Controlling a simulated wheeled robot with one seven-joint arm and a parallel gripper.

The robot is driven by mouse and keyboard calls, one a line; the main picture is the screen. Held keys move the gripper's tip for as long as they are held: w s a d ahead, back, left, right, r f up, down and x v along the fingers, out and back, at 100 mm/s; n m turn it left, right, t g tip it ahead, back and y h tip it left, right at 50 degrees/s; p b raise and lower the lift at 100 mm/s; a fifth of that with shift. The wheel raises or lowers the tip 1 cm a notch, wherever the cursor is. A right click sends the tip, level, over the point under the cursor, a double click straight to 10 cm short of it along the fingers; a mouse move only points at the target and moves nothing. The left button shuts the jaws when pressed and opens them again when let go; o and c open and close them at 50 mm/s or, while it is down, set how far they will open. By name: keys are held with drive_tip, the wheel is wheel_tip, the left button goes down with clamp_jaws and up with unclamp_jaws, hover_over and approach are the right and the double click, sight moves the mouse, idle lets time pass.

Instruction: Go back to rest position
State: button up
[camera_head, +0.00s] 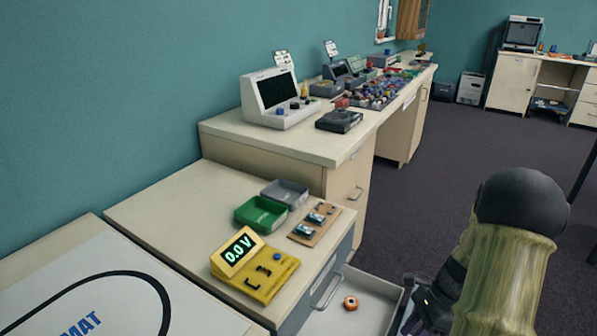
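My arm comes in at the lower right, with a dark rounded joint and a pale streaked link. My gripper (424,302) is the dark part at its left, beside the right edge of an open drawer (372,284). The arm and the frame's lower edge hide part of it, so I cannot tell whether its fingers are open or shut. A small orange ring-shaped thing (350,303) lies in the drawer, apart from the gripper.
A yellow meter (255,268) reading 0.0 V, a green tray (261,214), a grey tray (285,192) and a small board (315,223) stand on the near cabinet. A cluttered counter (260,143) runs behind. Dark carpet (440,170) is clear at centre right.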

drive_tip(key=s+a+r+n+t+h, duration=0.25)
drive_tip(key=a+r+n, duration=0.25)
drive_tip(key=a+n, duration=0.4)
drive_tip(key=s+a+r+n+t+h, duration=0.25)
drive_tip(key=a+r+n, duration=0.3)
drive_tip(key=n, duration=0.55)
wheel_tip(320, 180, up, 29)
drive_tip(key=w+p, duration=0.1)
drive_tip(key=p, duration=2.9)
drive_tip(key=shift+r+g+h, duration=0.2)
drive_tip(key=shift+g+h, duration=0.1)
drive_tip(key=shift+w+a, duration=0.1)
drive_tip(key=shift+w, duration=0.1)
